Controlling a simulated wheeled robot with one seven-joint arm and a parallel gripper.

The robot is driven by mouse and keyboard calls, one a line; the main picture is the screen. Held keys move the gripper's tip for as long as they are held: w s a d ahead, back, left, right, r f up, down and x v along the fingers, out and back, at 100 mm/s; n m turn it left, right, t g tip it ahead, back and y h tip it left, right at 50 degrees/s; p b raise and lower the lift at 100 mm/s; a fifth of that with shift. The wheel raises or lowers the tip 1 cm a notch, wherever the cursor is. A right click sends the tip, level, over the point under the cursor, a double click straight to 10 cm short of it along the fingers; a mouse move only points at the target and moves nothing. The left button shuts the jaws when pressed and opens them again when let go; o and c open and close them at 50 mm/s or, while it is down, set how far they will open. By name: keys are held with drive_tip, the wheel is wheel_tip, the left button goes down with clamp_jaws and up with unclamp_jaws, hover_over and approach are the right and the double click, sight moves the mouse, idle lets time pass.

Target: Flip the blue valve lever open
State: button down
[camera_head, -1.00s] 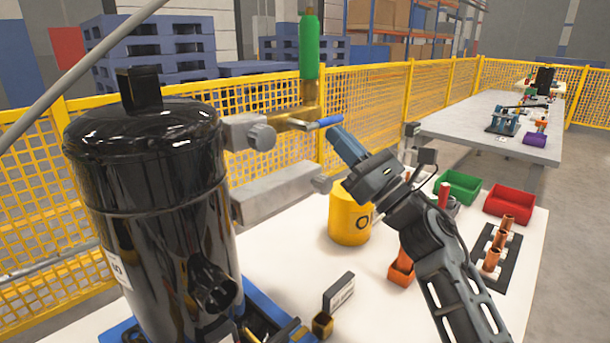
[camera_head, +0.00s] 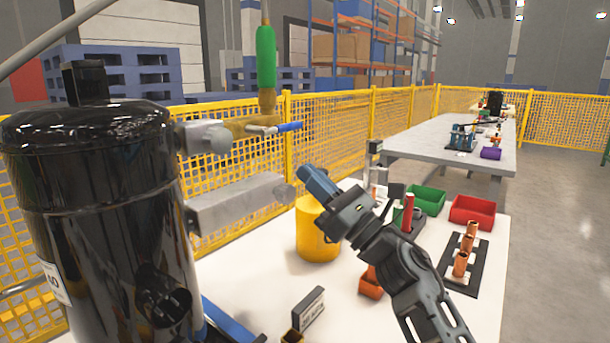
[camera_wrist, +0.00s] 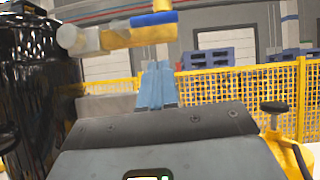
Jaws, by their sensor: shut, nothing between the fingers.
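The blue valve lever (camera_head: 288,127) sticks out to the right from a brass valve (camera_head: 240,127) beside the black compressor (camera_head: 95,220). A green-sleeved vertical pipe (camera_head: 266,58) rises from the valve. In the wrist view the blue lever (camera_wrist: 154,19) lies sideways across the brass body (camera_wrist: 140,38), above the fingers. My gripper (camera_head: 305,172) is shut and empty, its blue fingers pointing up and left. It is below and slightly right of the lever, apart from it in the head view. In the wrist view the fingertips (camera_wrist: 157,68) show just under the brass part; the depth gap is unclear.
A grey bracket bar (camera_head: 235,203) reaches from the compressor toward my fingers. A yellow cylinder (camera_head: 317,235) stands on the white table below my gripper. Green (camera_head: 425,201) and red (camera_head: 472,212) bins sit to the right. A yellow mesh fence (camera_head: 335,130) runs behind.

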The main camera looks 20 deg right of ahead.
drive_tip(key=v, duration=0.8)
drive_tip(key=shift+b, duration=0.4)
drive_tip(key=shift+s+r, duration=0.1)
